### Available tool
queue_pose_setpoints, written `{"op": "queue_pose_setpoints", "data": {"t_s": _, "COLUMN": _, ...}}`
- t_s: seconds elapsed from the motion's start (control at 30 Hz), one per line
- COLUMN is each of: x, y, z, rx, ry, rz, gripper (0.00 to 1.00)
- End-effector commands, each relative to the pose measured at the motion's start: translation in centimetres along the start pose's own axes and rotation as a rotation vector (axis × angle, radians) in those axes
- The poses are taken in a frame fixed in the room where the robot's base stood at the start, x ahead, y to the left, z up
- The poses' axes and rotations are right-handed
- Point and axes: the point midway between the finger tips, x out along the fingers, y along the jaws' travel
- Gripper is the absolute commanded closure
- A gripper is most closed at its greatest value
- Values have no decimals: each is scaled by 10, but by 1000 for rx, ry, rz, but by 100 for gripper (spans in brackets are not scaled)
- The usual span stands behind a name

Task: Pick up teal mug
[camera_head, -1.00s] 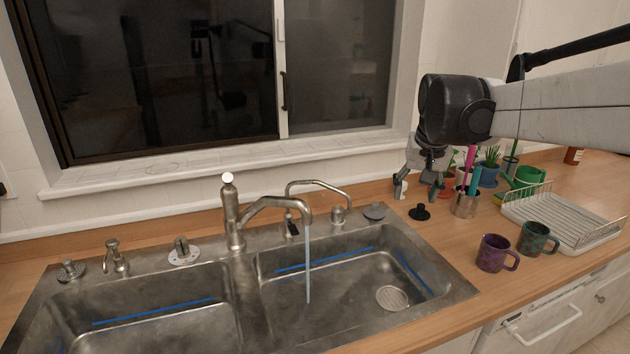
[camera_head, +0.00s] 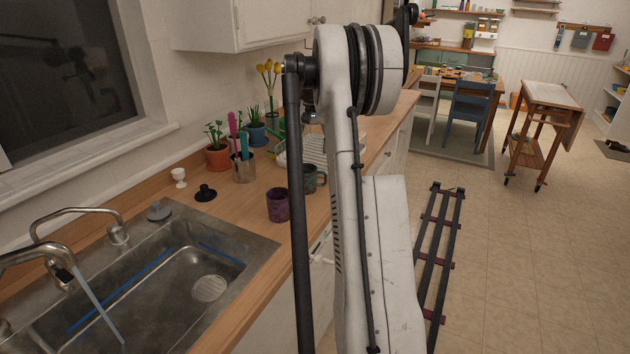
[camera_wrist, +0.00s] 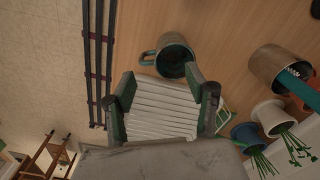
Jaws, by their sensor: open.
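The teal mug (camera_head: 315,182) stands upright on the wooden counter, partly hidden behind my arm in the head view. It is dark and mottled with teal. In the wrist view the mug (camera_wrist: 176,60) shows from above, with its teal handle pointing left. My gripper (camera_wrist: 158,75) is open and empty, with one dark green finger on each side. The mug lies just beyond the fingertips, toward the right one; the height gap and any contact cannot be told. My arm hides the gripper in the head view.
A purple mug (camera_head: 278,206) stands closer to the sink (camera_head: 150,262). A white dish rack (camera_wrist: 160,112) lies below my gripper. A metal utensil cup (camera_head: 244,168) and potted plants (camera_head: 217,155) stand at the back left.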

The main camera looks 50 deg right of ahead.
Motion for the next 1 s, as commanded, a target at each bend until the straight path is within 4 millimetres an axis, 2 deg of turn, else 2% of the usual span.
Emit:
{"op": "queue_pose_setpoints", "data": {"t_s": 0.1, "x": 12, "y": 18, "z": -13, "rx": 29, "ry": -16, "rz": 3, "gripper": 49}}
{"op": "queue_pose_setpoints", "data": {"t_s": 0.2, "x": 17, "y": 24, "z": -16, "rx": 38, "ry": -23, "rz": 4, "gripper": 49}}
{"op": "queue_pose_setpoints", "data": {"t_s": 0.37, "x": 35, "y": 25, "z": -17, "rx": 40, "ry": -25, "rz": 4, "gripper": 49}}
{"op": "queue_pose_setpoints", "data": {"t_s": 0.7, "x": 92, "y": 25, "z": -15, "rx": 39, "ry": -24, "rz": 4, "gripper": 49}}
{"op": "queue_pose_setpoints", "data": {"t_s": 1.0, "x": 108, "y": 25, "z": -16, "rx": 39, "ry": -24, "rz": 4, "gripper": 49}}
